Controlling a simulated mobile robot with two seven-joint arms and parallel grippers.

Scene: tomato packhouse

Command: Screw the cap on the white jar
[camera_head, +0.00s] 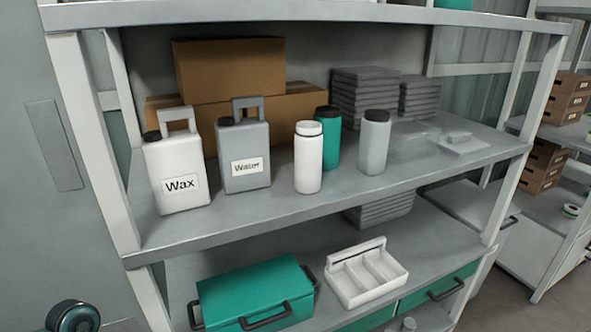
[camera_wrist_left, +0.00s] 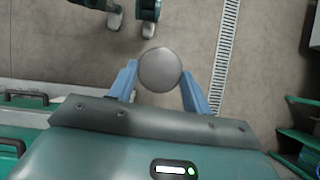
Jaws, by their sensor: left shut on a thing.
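The white jar (camera_head: 308,162) stands upright on the upper shelf in the head view, with no cap on it; its neck shows a dark ring below the rim. In the left wrist view my left gripper (camera_wrist_left: 160,78) is shut on a round, smooth grey piece (camera_wrist_left: 160,68), which looks like a cap seen end-on. It is held over open floor, away from the jar. My left gripper does not show in the head view. My right gripper is in neither view.
Left of the jar stand the wax can (camera_head: 177,165) and water can (camera_head: 243,158); close behind and right are a green jar (camera_head: 329,138) and grey jar (camera_head: 373,145). Below are a green box (camera_head: 255,290) and white caddy (camera_head: 366,275). The shelf before the white jar is clear.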

